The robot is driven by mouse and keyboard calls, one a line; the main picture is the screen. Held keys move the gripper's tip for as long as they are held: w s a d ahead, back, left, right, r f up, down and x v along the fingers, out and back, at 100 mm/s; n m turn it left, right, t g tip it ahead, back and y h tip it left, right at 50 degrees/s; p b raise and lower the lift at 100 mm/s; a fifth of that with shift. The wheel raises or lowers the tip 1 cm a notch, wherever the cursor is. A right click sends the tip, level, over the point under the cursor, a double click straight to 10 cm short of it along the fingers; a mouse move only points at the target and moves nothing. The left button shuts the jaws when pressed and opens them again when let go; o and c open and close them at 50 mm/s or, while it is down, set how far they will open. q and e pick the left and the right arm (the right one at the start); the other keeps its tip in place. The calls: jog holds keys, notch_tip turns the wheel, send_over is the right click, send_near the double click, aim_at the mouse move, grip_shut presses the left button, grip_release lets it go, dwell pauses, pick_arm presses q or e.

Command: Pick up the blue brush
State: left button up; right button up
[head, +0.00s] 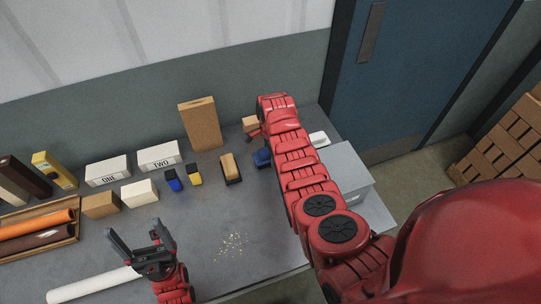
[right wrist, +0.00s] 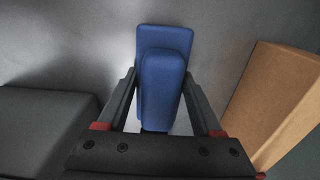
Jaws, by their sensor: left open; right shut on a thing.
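The blue brush (head: 262,157) is at the far right part of the grey table in the head view, partly hidden by my right arm. In the right wrist view the blue brush (right wrist: 163,80) lies between the two fingers of my right gripper (right wrist: 160,88). They are shut on it, one on each side. I cannot tell whether the brush touches the table. In the head view the right fingers are mostly hidden by the arm. My left gripper (head: 138,236) is open and empty above the table's front left part.
A tan brush with a dark base (head: 230,168) stands left of the blue brush. A tall cardboard box (head: 200,124) stands behind, a grey box (head: 345,168) to the right. Small blue (head: 173,181) and yellow (head: 194,175) items stand mid-table. Crumbs (head: 233,246) lie in front.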

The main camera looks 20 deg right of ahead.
jog(key=shift+r, duration=0.1)
jog(key=shift+w+r+b, duration=0.1)
jog(key=shift+r+b, duration=0.3)
jog(key=shift+r, duration=0.5)
notch_tip(320, 180, up, 6)
jog(key=shift+f+b, duration=0.1)
jog(key=shift+b, duration=0.9)
jog(key=shift+r+p, duration=0.7)
jog(key=shift+r, duration=0.5)
